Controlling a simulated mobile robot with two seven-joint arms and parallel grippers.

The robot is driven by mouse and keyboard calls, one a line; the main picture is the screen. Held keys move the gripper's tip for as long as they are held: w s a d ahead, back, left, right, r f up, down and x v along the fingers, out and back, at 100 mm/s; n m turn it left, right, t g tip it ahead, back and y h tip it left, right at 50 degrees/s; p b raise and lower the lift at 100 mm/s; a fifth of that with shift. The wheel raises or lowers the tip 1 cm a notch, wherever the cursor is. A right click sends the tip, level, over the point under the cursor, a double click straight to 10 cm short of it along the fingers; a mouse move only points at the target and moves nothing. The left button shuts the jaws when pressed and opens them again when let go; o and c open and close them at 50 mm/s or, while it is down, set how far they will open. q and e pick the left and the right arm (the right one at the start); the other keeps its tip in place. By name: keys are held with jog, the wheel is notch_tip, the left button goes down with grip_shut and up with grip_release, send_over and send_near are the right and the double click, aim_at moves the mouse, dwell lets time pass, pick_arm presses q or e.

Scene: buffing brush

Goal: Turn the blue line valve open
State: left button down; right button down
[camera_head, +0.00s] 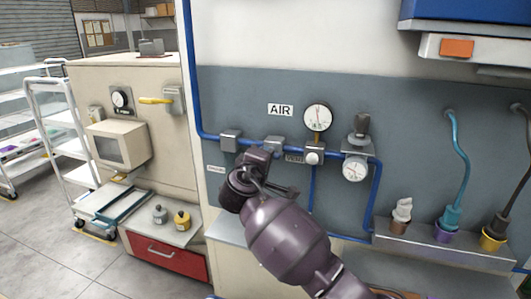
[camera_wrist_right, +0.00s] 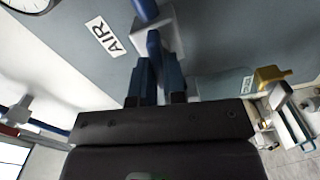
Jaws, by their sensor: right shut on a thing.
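The blue line valve shows in the head view as a grey block (camera_head: 273,144) on the blue pipe, below and left of the AIR sign. It also shows in the right wrist view as a grey body (camera_wrist_right: 154,43) with blue pipe above it. My right gripper (camera_head: 262,158) is at the valve, its hand just below the block. In the right wrist view its fingers (camera_wrist_right: 157,82) reach up to the valve and are shut on its handle. My left gripper is in neither view.
A pressure gauge (camera_head: 318,117), a regulator (camera_head: 355,168) and another grey block (camera_head: 230,141) sit along the pipe close by. A cabinet (camera_head: 130,75) with a yellow lever (camera_head: 155,101) stands at left.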

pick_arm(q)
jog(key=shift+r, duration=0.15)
pick_arm(e)
jog(key=shift+n, duration=1.1)
jog(key=shift+f, duration=0.1)
jog(key=c, duration=1.2)
grip_release()
